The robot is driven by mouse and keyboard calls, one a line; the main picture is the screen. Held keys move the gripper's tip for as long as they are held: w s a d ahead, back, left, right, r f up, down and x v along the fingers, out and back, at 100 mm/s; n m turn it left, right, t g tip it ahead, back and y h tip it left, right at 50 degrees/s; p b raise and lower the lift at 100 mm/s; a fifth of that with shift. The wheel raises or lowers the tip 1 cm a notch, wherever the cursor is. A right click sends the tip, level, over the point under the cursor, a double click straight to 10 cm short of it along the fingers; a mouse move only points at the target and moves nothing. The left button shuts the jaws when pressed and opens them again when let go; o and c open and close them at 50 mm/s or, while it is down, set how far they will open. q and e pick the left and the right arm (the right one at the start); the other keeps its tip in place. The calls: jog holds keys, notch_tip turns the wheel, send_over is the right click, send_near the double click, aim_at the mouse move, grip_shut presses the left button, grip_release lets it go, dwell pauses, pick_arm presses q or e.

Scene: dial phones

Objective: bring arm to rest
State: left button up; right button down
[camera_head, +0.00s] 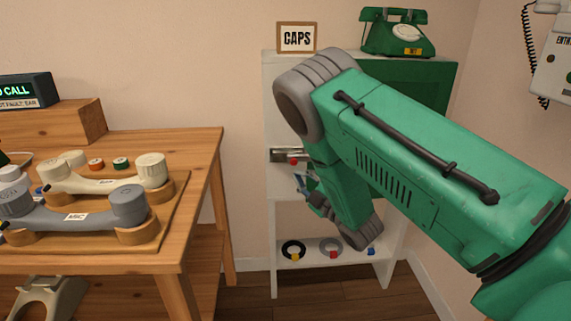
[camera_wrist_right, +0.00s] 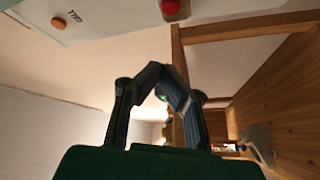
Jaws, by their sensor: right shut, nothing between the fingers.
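My right arm, green with grey joints, reaches in from the right in the head view and bends down in front of the white shelf unit (camera_head: 283,222). My right gripper (camera_head: 304,184) is partly hidden behind the forearm, left of its lower part. In the right wrist view, its two fingers (camera_wrist_right: 166,76) come together at the tips, with nothing held between them. It hangs in the gap between the shelf unit and the wooden table (camera_head: 196,146). My left gripper is not in view.
Grey (camera_head: 75,213) and cream (camera_head: 105,181) handsets lie in cradles on the table. A CAPS sign (camera_head: 297,38) and green dial phone (camera_head: 398,33) top the shelf unit; rings (camera_head: 293,249) lie on its low shelf. A wall phone (camera_head: 553,65) hangs right.

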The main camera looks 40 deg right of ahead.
jog(key=s+a+f+m+g+h+p, duration=0.1)
jog(key=s+a+f+m+g+p, duration=0.3)
jog(key=s+f, duration=0.3)
jog(key=s+a+f+m+g+h+p, duration=0.1)
jog(key=s+a+f+m+g+p, duration=0.1)
jog(key=s+f+m+g, duration=0.3)
pick_arm(q)
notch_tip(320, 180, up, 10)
jog(key=p, duration=0.3)
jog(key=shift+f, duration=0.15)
pick_arm(e)
jog(key=s+a+f+m+g, duration=0.1)
jog(key=s+a+g, duration=0.3)
jog(key=s, duration=0.8)
jog(key=s+a+f+m+g+y, duration=0.1)
jog(key=s+a+g, duration=0.4)
jog(key=s, duration=0.7)
notch_tip(320, 180, down, 2)
jog(key=shift+a+f+m+g+y, duration=0.1)
jog(key=shift+a+m+g+y, duration=0.2)
jog(key=shift+m+g, duration=0.35)
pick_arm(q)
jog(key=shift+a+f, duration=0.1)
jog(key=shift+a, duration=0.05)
pick_arm(e)
jog(key=shift+s+a, duration=0.1)
jog(key=shift+a, duration=0.15)
